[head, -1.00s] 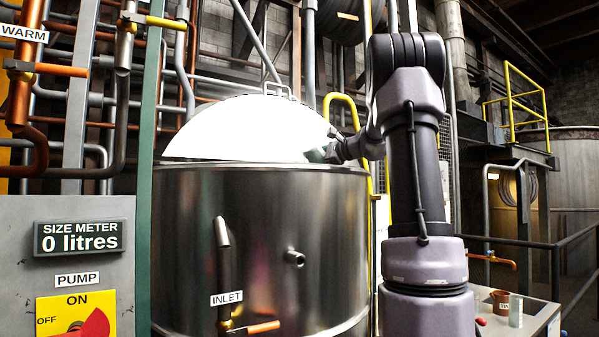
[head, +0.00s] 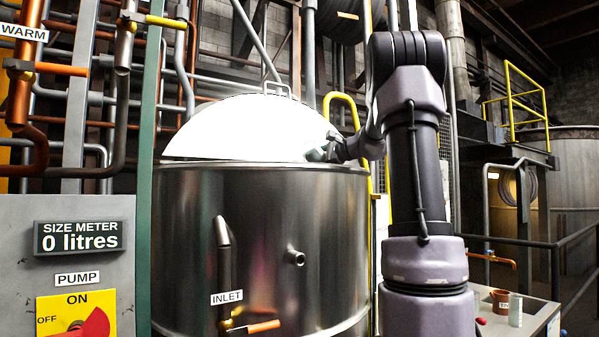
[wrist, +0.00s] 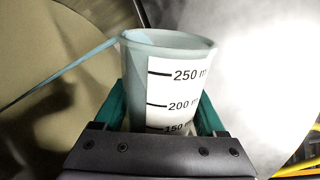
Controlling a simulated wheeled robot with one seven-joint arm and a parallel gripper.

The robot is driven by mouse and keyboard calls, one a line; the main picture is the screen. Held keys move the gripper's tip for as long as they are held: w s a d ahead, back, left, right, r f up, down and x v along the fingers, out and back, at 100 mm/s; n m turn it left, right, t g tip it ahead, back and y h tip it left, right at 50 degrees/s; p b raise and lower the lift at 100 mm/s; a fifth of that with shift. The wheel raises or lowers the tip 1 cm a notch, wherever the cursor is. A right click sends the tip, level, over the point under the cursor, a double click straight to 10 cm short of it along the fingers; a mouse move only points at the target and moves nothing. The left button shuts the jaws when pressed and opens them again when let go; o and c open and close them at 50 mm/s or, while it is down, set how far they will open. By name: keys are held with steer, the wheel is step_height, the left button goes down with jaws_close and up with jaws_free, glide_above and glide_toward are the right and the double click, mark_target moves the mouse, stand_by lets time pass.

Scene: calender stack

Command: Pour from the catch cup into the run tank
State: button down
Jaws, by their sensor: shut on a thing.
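The catch cup (wrist: 180,90) is a pale grey-green cup with a white scale reading 250, 200 and 150. My gripper (wrist: 160,112) is shut on it, one teal finger on each side. A thin blue-grey stream (wrist: 60,76) runs from the cup's lip to the lower left in the wrist view. The run tank (head: 262,235) is a large steel drum with a white domed lid (head: 250,130) raised at an angle. In the head view my gripper and the cup (head: 315,154) are at the tank's right rim, under the lid's edge.
A panel on the left carries a size meter (head: 84,238) reading 0 litres and a pump switch (head: 77,318). An inlet pipe (head: 223,262) is on the tank's front. A small bench (head: 535,306) with a brown pot (head: 500,300) stands at lower right.

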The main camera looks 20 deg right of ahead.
mark_target(307, 151)
steer(key=shift+f+n, duration=0.15)
steer(key=shift+n, duration=0.25)
stand_by(0.4)
steer(key=shift+r+n+h+p, duration=0.3)
steer(key=shift+r+n+p, duration=0.15)
steer(key=shift+n+p, duration=0.2)
stand_by(0.7)
steer(key=shift+s+a+r+n, duration=0.25)
steer(key=shift+a+r+n, duration=0.25)
steer(key=shift+n, duration=0.25)
stand_by(0.9)
steer(key=shift+s+a+r+n+t+h+p, duration=0.15)
steer(key=shift+r+n+h+p, duration=0.15)
steer(key=shift+n, duration=0.3)
steer(key=shift+a+r+n+t+h+p, duration=0.1)
steer(key=shift+r+n+t+h+p, duration=0.1)
steer(key=shift+r+n+h, duration=0.3)
stand_by(1.4)
steer(key=shift+f, duration=0.15)
